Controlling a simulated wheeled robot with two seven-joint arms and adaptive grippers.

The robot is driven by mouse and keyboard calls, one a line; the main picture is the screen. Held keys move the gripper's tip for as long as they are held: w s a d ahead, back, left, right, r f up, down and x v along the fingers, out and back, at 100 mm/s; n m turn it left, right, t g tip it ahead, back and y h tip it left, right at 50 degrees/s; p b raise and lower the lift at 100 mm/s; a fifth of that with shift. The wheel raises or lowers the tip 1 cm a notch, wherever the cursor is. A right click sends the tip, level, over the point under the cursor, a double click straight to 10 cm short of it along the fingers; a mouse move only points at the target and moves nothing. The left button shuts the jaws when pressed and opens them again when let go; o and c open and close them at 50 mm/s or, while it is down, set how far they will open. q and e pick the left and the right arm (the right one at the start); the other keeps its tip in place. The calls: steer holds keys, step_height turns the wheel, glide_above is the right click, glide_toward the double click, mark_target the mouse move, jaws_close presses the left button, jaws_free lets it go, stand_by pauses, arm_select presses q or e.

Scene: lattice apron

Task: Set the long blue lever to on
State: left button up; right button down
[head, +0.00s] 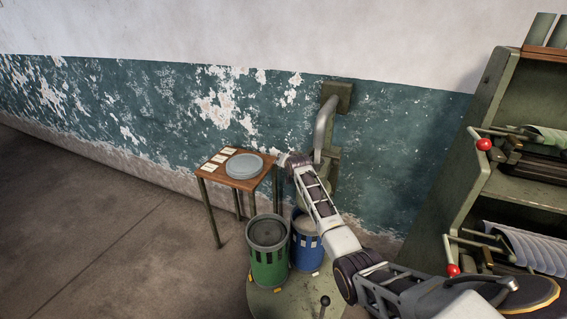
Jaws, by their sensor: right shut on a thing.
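I cannot make out a long blue lever in the head view. My right arm reaches in from the bottom right, and my right gripper (287,160) is at its far end, between the small table and the grey bent pipe. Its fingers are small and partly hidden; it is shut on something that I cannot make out. A short lever with a black knob (324,301) stands at the bottom, left of my arm. My left gripper is not in view.
A small wooden table (208,177) holds grey plates (244,165) and cards. A grey bent pipe (323,125) runs by the wall. A green cabinet (480,130) with red-knobbed handles (484,144) is at right. Floor at left is clear.

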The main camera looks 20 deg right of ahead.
steer(key=shift+w+r, duration=0.2)
steer(key=shift+r, duration=0.45)
steer(key=c, duration=1.1)
jaws_free()
steer(key=shift+w, duration=0.1)
steer(key=shift+o, duration=0.3)
steer(key=shift+a+f, duration=0.1)
steer(key=shift+f, duration=0.3)
steer(key=shift+s, duration=0.3)
steer(key=shift+s+r, duration=0.3)
steer(key=shift+s, duration=0.25)
steer(key=v, duration=1)
steer(key=shift+a, duration=0.15)
